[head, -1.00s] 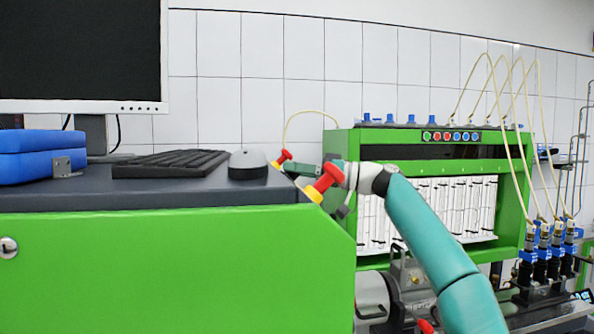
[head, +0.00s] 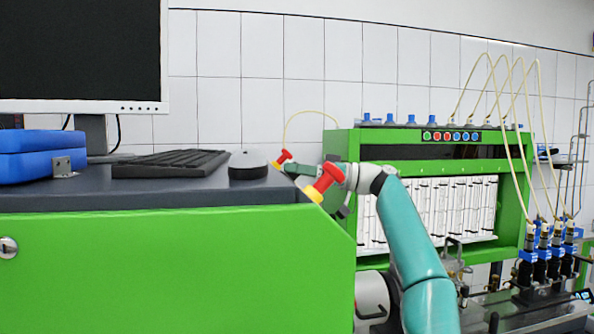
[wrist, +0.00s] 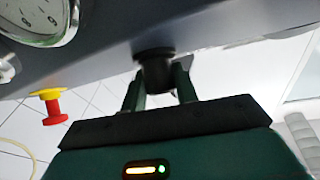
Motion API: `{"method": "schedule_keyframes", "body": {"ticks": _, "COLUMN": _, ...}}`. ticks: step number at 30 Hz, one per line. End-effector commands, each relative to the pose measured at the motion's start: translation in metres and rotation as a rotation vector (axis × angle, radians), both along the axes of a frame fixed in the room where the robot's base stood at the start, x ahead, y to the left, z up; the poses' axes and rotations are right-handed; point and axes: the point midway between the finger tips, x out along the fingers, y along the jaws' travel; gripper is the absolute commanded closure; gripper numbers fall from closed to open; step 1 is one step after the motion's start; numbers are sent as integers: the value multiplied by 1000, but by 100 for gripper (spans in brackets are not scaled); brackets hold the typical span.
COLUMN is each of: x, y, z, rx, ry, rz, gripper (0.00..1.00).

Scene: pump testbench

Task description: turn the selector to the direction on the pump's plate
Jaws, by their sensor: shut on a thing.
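A dark round knob (wrist: 155,72), which looks like the selector, sits on a grey panel (wrist: 105,55) in the wrist view. My gripper (wrist: 158,80) is shut on it, one green finger on each side. No mark on the knob can be read, so I cannot tell which way it points. In the head view my gripper (head: 302,169) is partly seen past the desk's right end, and the knob is hidden there. The pump's plate cannot be made out in either view.
A red and yellow button (head: 324,182) stands close to my wrist, with another (head: 283,157) behind. One shows in the wrist view (wrist: 52,106), below a round gauge (wrist: 38,18). The green desk (head: 180,270) fills the left; a green cabinet (head: 430,138) stands behind my arm.

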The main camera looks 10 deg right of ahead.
Motion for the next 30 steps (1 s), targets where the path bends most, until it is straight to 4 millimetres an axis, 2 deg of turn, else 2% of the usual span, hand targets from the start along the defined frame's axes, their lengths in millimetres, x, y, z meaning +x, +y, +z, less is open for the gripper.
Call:
{"method": "schedule_keyframes", "body": {"ticks": 11, "x": 0, "y": 1, "z": 0, "rx": 0, "ry": 0, "rz": 2, "gripper": 93}}
{"method": "schedule_keyframes", "body": {"ticks": 12, "x": 0, "y": 1, "z": 0, "rx": 0, "ry": 0, "rz": 2, "gripper": 69}}
{"method": "schedule_keyframes", "body": {"ticks": 15, "x": 0, "y": 1, "z": 0, "rx": 0, "ry": 0, "rz": 2, "gripper": 49}}
{"method": "schedule_keyframes", "body": {"ticks": 30, "x": 0, "y": 1, "z": -1, "rx": 0, "ry": 0, "rz": 1, "gripper": 49}}
